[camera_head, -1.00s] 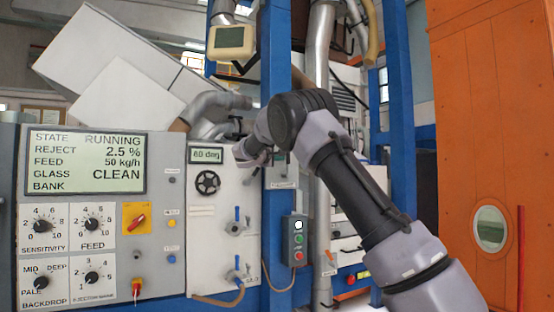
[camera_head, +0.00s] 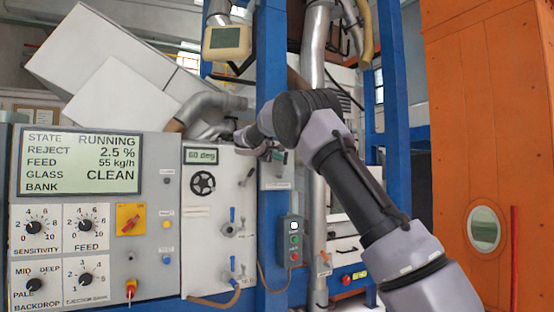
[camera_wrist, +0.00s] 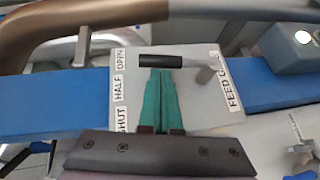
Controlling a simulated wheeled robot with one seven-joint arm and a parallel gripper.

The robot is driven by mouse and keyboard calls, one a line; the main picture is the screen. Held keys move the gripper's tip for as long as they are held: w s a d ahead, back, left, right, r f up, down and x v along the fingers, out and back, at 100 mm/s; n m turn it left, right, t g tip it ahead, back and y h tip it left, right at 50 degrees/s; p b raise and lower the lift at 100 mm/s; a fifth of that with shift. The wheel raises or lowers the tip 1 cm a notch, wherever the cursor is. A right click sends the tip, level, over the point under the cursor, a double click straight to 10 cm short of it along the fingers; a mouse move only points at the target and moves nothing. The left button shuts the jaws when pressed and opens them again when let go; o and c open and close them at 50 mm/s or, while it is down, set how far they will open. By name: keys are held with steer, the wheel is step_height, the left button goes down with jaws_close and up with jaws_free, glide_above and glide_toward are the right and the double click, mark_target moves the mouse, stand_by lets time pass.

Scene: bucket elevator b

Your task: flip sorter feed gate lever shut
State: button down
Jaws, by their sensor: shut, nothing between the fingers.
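The feed gate lever (camera_wrist: 174,61) has a black grip and a metal arm reaching to a pivot at the right. It sits on a pale plate (camera_wrist: 206,115) labelled OPEN, HALF and SHUT at the left, with a partly hidden FEED label at the right. The grip's free end points at OPEN. My gripper (camera_wrist: 161,74) has teal fingers, shut together and empty. Their tips are right at the lower side of the grip; I cannot tell whether they touch. In the head view my gripper (camera_head: 279,156) is at the blue post, and the lever cannot be made out there.
The plate is on a blue post (camera_head: 271,90). A grey control panel (camera_head: 150,190) with a lit display stands left, reading RUNNING and 55 kg/h. A push-button box (camera_head: 294,240) hangs below. A brown pipe (camera_wrist: 70,28) crosses above the lever. An orange cabinet (camera_head: 465,120) stands right.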

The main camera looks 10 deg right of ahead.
mark_target(287, 156)
steer(key=shift+w+d+r+m+g+y, duration=0.15)
steer(key=shift+d+m+g+y, duration=0.15)
steer(key=shift+d+y, duration=0.15)
steer(key=shift+w+d+r+m+g+y, duration=0.1)
steer(key=shift+d+r+m+g+y, duration=0.1)
steer(key=shift+d+g+y, duration=0.25)
steer(key=shift+w+d+f+m+g+y, duration=0.1)
steer(key=shift+w+d+m+g+y, duration=0.15)
steer(key=shift+d+y, duration=0.3)
steer(key=shift+w+d, duration=0.1)
steer(key=shift+d, duration=0.35)
